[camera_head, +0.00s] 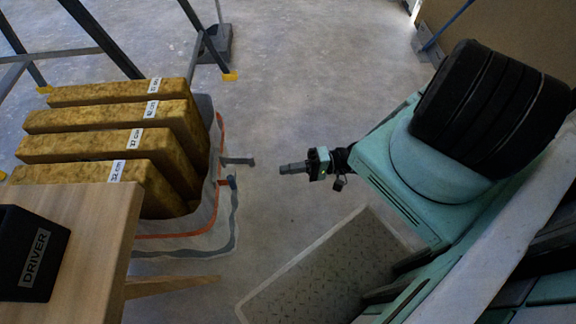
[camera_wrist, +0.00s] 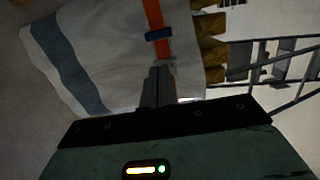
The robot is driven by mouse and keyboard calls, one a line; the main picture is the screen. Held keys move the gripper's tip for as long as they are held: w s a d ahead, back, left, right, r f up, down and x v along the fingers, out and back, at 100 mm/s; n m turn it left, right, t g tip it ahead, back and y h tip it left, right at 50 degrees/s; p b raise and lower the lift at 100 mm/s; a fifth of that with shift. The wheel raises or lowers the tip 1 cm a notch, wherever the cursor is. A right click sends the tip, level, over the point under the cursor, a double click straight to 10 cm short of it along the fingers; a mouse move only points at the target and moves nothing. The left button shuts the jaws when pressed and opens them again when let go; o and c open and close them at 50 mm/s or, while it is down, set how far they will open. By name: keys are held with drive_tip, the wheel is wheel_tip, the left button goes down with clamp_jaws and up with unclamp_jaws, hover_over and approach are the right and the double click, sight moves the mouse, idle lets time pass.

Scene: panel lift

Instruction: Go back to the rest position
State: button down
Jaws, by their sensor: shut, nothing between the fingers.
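My gripper (camera_head: 287,169) is shut and empty, hanging over the concrete floor in the middle of the head view and pointing left. In the wrist view its dark fingers (camera_wrist: 157,88) are together with nothing held. To its left stands a whitish bag (camera_head: 213,205) with an orange strap, holding several yellow-brown slabs (camera_head: 100,146) with white labels. A gap of floor shows between the fingertips and the bag in the head view. The bag (camera_wrist: 105,45) also fills the upper left of the wrist view, with a blue clip (camera_wrist: 159,34) on its strap.
A wooden table (camera_head: 100,215) with a black box (camera_head: 30,255) labelled DRIVER stands at lower left. A grey stub (camera_head: 238,161) sticks out from the bag toward my gripper. Dark metal legs (camera_head: 205,45) stand behind the slabs. Open floor (camera_head: 310,70) lies beyond my gripper.

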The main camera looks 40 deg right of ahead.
wheel_tip(320, 180, up, 18)
drive_tip(key=w+a+n+g+h, duration=0.1)
drive_tip(key=a+n+g+h, duration=0.1)
drive_tip(key=n+g+h, duration=0.95)
drive_tip(key=s+a+r+n+t+h, duration=0.1)
drive_tip(key=s+a+r+t+h, duration=0.1)
drive_tip(key=s+a+r, duration=0.5)
drive_tip(key=s+a+r+n+t+h, duration=0.1)
drive_tip(key=s+a+r+h, duration=0.15)
drive_tip(key=r, duration=0.95)
wheel_tip(320, 180, up, 24)
drive_tip(key=p, duration=2.4)
drive_tip(key=shift+s+a+y, duration=0.25)
drive_tip(key=shift+y, duration=0.05)
